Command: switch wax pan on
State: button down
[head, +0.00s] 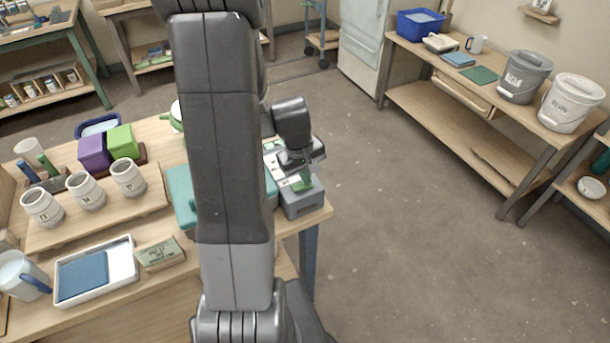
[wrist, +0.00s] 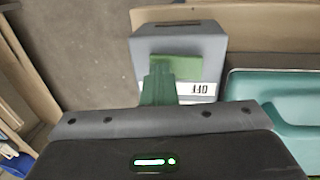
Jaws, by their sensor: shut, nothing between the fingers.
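A grey switch box (head: 302,204) stands at the right end of the left table, beside a teal pan (head: 181,196) that my arm partly covers. In the wrist view the box (wrist: 180,42) has a light green switch piece (wrist: 188,66) and a white label reading OFF, seen upside down. The teal pan (wrist: 275,92) is to its right. My gripper (head: 303,180) points down at the box; its dark green fingers (wrist: 158,78) are shut and empty, over or against the green piece. I cannot tell whether they touch. Part of the switch is hidden behind the fingers.
White cups (head: 86,192) stand on a board at the left, with purple and green blocks (head: 95,153) behind. A white tray (head: 122,262) lies in front. Open floor (head: 400,220) is right of the table; a bench (head: 420,92) with buckets stands beyond.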

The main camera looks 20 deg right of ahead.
jog(key=shift+a, duration=0.1)
jog(key=shift+a+r, duration=0.15)
jog(key=shift+a, duration=0.55)
jog(key=shift+r, duration=0.1)
notch_tip(320, 180, up, 14)
jog(key=d+p, duration=0.2)
jog(key=shift+d+f, duration=0.1)
jog(key=shift+f, duration=0.15)
send_over(303, 185)
notch_tip(303, 185, down, 10)
jog(key=shift+f, duration=0.25)
jog(key=shift+w+d+f+b, duration=0.1)
jog(key=shift+d+b, duration=0.1)
jog(key=shift+b, duration=0.85)
jog(key=shift+a+r, duration=0.2)
jog(key=shift+r, duration=0.85)
jog(key=shift+a+r, duration=0.2)
jog(key=shift+r, duration=0.8)
